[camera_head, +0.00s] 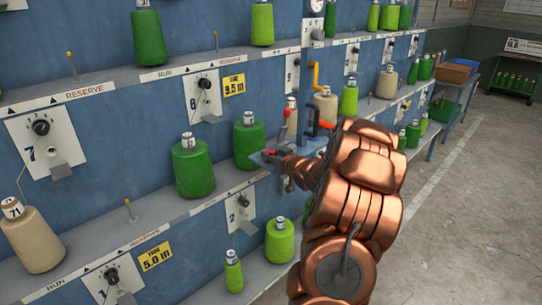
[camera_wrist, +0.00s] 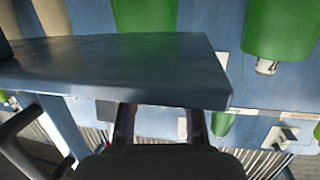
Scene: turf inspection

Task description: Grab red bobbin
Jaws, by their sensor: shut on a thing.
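I see no red bobbin in either view. Small red parts (camera_head: 285,121) show close to my gripper, but I cannot tell what they belong to. My gripper (camera_head: 268,157) reaches in at the shelf wall, close beside a large green bobbin (camera_head: 249,143). In the wrist view its two dark fingers (camera_wrist: 158,115) stand apart and meet the edge of a flat dark-blue panel (camera_wrist: 120,72). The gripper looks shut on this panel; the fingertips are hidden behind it.
A dark green bobbin (camera_head: 193,168) stands left on the same shelf. A beige bobbin (camera_head: 32,238) and lime bobbins (camera_head: 279,243) stand elsewhere. A yellow bracket (camera_head: 315,76) and black handle (camera_head: 313,121) are near my arm. The floor (camera_head: 480,180) at right is clear.

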